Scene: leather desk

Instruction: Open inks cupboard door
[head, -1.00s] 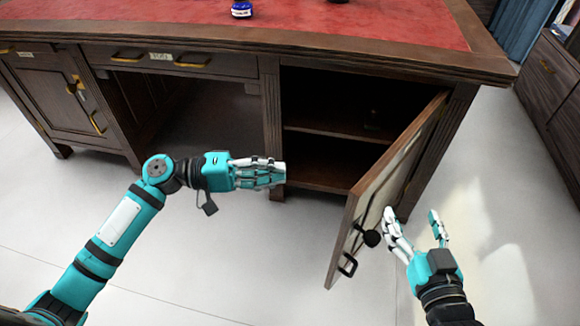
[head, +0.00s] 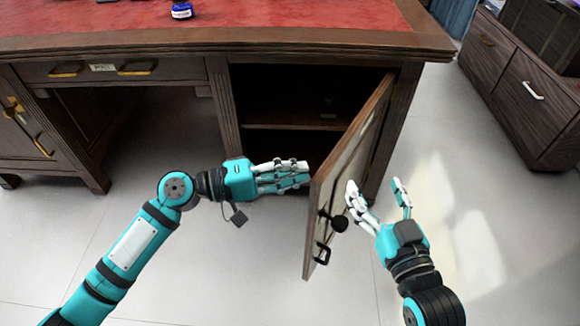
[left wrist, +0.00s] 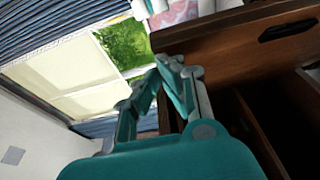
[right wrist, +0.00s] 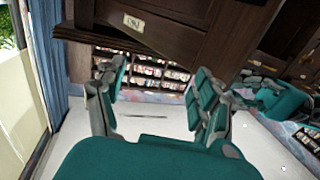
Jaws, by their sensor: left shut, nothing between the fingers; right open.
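The cupboard door (head: 345,170) at the right end of the desk stands swung well open, its hinge side at the right post. My right gripper (head: 376,185) is open and empty, to the right of the door. Its spread fingers show in the right wrist view (right wrist: 157,78).
The cupboard's inside (head: 290,100) is dark, with a shelf (head: 285,127). The desk (head: 250,45) has a red top bearing a blue bottle (head: 182,10). A dark drawer cabinet (head: 520,90) stands at the right. The floor (head: 450,200) right of the door is clear.

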